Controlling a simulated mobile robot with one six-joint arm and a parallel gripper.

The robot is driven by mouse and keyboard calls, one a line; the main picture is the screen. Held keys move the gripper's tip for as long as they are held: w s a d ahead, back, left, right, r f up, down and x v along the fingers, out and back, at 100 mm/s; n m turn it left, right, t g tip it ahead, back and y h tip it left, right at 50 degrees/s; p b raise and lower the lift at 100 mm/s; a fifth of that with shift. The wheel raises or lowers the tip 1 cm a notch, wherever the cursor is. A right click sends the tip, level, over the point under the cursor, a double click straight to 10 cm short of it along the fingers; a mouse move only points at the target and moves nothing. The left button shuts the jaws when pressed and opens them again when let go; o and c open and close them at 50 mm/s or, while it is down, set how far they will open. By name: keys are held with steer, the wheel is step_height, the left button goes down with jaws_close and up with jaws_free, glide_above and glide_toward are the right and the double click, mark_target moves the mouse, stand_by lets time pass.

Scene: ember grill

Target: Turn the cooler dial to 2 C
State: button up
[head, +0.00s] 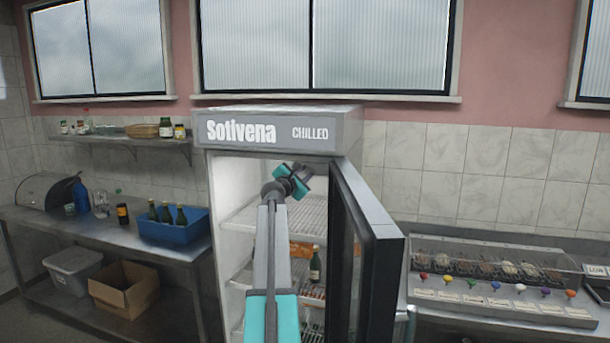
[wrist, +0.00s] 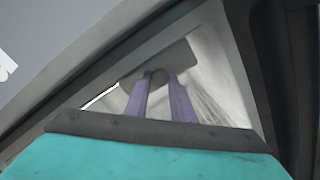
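The cooler (head: 340,132), marked Sotivena CHILLED, stands in the middle of the head view with its door (head: 385,240) swung open to the right. My gripper (head: 295,178) is inside the upper part of the cooler, just below its top. In the wrist view, the two purple-grey fingers (wrist: 160,88) stand a little apart and point at a dark grey panel (wrist: 178,62) under the cooler's top. A small brownish rounded shape shows between the fingertips. I cannot tell whether it is the dial or whether the fingers press on it. No dial markings can be read.
Wire shelves (head: 305,215) and a green bottle (head: 315,265) are inside the cooler. The open door stands close to the right of my arm. A blue crate of bottles (head: 175,230) is on the left counter.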

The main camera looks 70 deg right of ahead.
jaws_close()
steer(key=shift+f+m+b, duration=0.1)
steer(key=shift+m+b, duration=0.3)
steer(key=shift+b, duration=0.1)
steer(key=shift+m+b, duration=0.45)
steer(key=shift+m, duration=0.05)
steer(key=m+b, duration=0.4)
steer(key=m, duration=0.1)
steer(key=shift+s+y, duration=0.1)
steer(key=shift+y, duration=0.2)
steer(key=m+b, duration=0.4)
steer(key=shift+m+t, duration=0.3)
steer(key=shift+t, duration=0.1)
